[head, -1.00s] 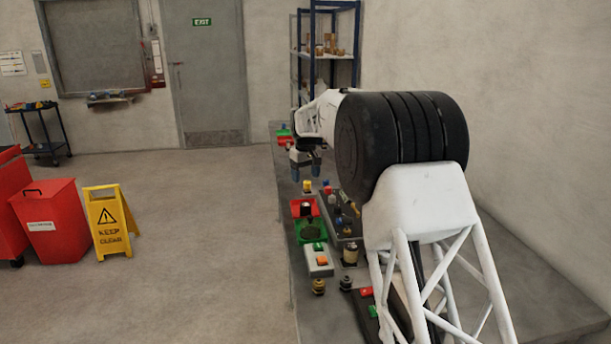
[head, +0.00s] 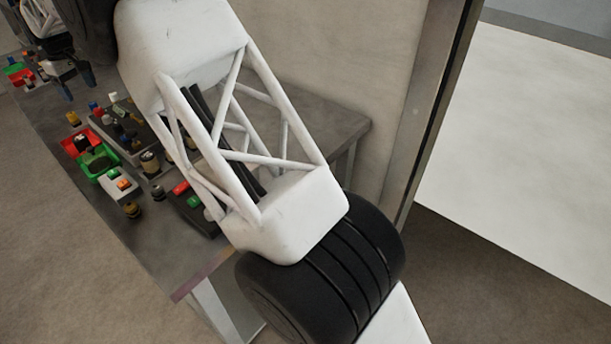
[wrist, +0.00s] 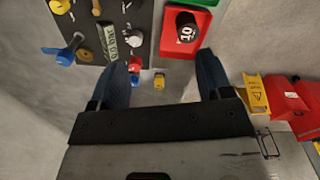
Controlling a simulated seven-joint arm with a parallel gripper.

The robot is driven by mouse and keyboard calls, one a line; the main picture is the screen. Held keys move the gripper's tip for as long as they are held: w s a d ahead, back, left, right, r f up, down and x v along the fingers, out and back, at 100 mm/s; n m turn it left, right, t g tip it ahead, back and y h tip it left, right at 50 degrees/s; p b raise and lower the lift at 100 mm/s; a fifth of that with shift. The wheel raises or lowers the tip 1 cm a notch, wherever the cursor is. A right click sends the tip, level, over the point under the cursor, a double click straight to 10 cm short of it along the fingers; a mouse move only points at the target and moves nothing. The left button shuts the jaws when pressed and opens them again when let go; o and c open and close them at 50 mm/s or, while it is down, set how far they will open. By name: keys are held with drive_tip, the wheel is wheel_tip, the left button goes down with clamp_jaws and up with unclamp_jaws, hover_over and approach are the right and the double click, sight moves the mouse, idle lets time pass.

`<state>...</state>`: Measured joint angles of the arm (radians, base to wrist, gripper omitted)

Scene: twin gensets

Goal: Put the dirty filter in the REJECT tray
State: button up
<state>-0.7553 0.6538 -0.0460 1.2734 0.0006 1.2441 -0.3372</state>
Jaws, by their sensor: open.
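My gripper (head: 78,86) is open and empty, above the bench at the upper left of the head view. In the wrist view its two blue-grey fingers (wrist: 163,76) stand wide apart with nothing between them. A red tray (head: 67,146) lies on the bench and also shows in the wrist view (wrist: 207,22), beyond the fingers. A black cylinder marked 10 (wrist: 187,28) is in it. A green tray (head: 86,170) beside it holds a dark round part (head: 97,158). I cannot tell which part is the dirty filter, and no REJECT lettering is readable.
A grey box with an orange button (head: 122,184) and small knobbed parts (head: 131,209) stand nearer. The bench's right rear (head: 320,110) is bare.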

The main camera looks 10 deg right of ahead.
drive_tip(key=s+d+r+m, duration=0.15)
drive_tip(key=d+r, duration=0.35)
drive_tip(key=d, duration=0.7)
drive_tip(key=d+r+m, duration=0.2)
drive_tip(key=d+r, duration=0.2)
drive_tip(key=d, duration=0.7)
drive_tip(key=s+d+r+m, duration=0.1)
drive_tip(key=s+d+r, duration=0.15)
drive_tip(key=d, duration=0.55)
drive_tip(key=s+d+r+m+t, duration=0.1)
drive_tip(key=s+d, duration=0.3)
drive_tip(key=d, duration=0.3)
drive_tip(key=s+d+r+m, duration=0.1)
drive_tip(key=s+d, duration=0.3)
drive_tip(key=d, duration=0.4)
drive_tip(key=s+d+f+m, duration=0.2)
drive_tip(key=s+d+m, duration=0.1)
drive_tip(key=s+d, duration=1.3)
drive_tip(key=s+d+f+m, duration=0.1)
drive_tip(key=s+d+f, duration=0.2)
drive_tip(key=s, duration=0.3)
drive_tip(key=s+d+f+m+t, duration=0.1)
drive_tip(key=s+d+f, duration=0.2)
drive_tip(key=s, duration=0.3)
drive_tip(key=s+d+f+m, duration=0.1)
drive_tip(key=s+d+f, duration=0.2)
drive_tip(key=s, duration=0.4)
drive_tip(key=shift+d+f, duration=0.3)
drive_tip(key=shift+d, duration=0.4)
